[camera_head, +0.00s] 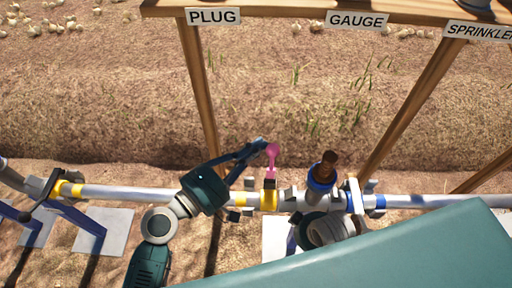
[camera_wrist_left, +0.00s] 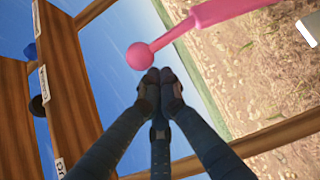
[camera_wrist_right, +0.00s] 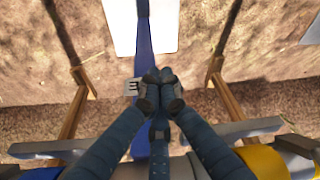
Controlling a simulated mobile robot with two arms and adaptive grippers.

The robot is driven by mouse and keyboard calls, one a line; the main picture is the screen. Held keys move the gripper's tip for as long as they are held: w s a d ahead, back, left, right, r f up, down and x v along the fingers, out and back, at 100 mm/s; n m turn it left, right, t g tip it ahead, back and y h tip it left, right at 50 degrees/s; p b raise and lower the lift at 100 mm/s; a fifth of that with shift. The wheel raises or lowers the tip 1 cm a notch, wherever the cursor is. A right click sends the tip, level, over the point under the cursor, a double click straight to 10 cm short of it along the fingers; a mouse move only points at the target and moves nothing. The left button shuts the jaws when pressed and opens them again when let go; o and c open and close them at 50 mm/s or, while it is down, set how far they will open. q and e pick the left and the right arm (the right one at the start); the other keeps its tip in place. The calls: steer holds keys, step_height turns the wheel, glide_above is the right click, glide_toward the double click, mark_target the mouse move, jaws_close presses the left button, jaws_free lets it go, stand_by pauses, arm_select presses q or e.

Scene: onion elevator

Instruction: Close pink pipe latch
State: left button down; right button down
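The pink pipe latch (camera_head: 272,158) stands up from a yellow collar (camera_head: 269,197) on the grey pipe. My left gripper (camera_head: 262,144) is at the top end of the latch. In the left wrist view, the latch's round knob (camera_wrist_left: 140,56) and its shaft (camera_wrist_left: 180,29) are just beyond the fingertips (camera_wrist_left: 158,76). These are together with nothing seen between them; whether they touch the knob is unclear. In the right wrist view, my right gripper (camera_wrist_right: 158,78) has its fingertips together and empty, over a blue post. It is largely hidden in the head view.
The grey pipe (camera_head: 120,192) runs across the scene. A blue-collared fitting with a brown top (camera_head: 328,160) stands right of the latch. Wooden posts (camera_head: 197,80) hold a beam with PLUG (camera_head: 213,17) and GAUGE (camera_head: 357,20) signs. A green surface (camera_head: 400,255) covers the lower right.

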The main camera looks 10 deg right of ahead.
steer(key=shift+r, duration=0.2)
arm_select(q)
steer(key=shift+s+b, duration=0.2)
steer(key=shift+b, duration=0.25)
arm_select(e)
steer(key=shift+r, duration=0.7)
arm_select(q)
steer(key=shift+s+b, duration=0.1)
steer(key=shift+b, duration=0.3)
arm_select(e)
steer(key=shift+w+a+r+t, duration=0.1)
steer(key=shift+a+r+t, duration=0.1)
steer(key=shift+r+t, duration=0.35)
